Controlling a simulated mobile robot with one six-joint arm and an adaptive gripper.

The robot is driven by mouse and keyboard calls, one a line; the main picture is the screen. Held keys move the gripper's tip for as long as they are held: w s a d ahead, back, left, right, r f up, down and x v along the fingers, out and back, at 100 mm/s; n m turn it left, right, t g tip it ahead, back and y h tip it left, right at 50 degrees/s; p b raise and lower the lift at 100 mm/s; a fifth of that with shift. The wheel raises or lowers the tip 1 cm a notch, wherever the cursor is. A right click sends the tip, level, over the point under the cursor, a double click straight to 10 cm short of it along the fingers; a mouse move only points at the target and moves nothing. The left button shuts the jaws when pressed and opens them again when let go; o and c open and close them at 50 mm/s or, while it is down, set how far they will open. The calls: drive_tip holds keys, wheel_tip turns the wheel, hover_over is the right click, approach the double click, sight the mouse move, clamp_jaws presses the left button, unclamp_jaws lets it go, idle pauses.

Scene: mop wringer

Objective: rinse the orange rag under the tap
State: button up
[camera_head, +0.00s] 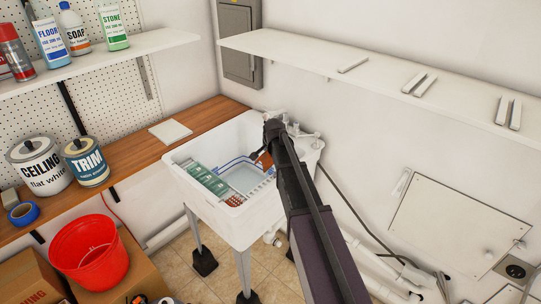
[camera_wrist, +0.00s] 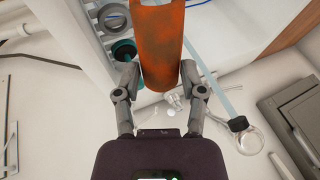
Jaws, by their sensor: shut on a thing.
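The orange rag (camera_wrist: 160,45) hangs between the two fingers of my gripper (camera_wrist: 158,78) in the wrist view, and the fingers are shut on it. In the head view a small orange part of the rag (camera_head: 265,160) shows beside my gripper (camera_head: 260,153), above the white sink (camera_head: 240,226). The tap fittings (camera_head: 303,132) are at the sink's back right, partly hidden by my arm. I cannot tell whether water runs or whether the rag touches the tap.
A red bucket (camera_head: 90,255) stands at the lower left.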

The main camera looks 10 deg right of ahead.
drive_tip(key=w+f+b, duration=0.1)
drive_tip(key=w+f, duration=0.1)
drive_tip(key=w, duration=0.7)
drive_tip(key=shift+w+d+b, duration=0.2)
drive_tip(key=shift+b, duration=0.15)
idle(0.3)
drive_tip(key=shift+d, duration=0.6)
idle(2.9)
drive_tip(key=shift+a, duration=0.2)
idle(0.5)
drive_tip(key=shift+a, duration=0.35)
drive_tip(key=shift+d, duration=0.55)
idle(0.7)
drive_tip(key=shift+a, duration=0.25)
idle(0.4)
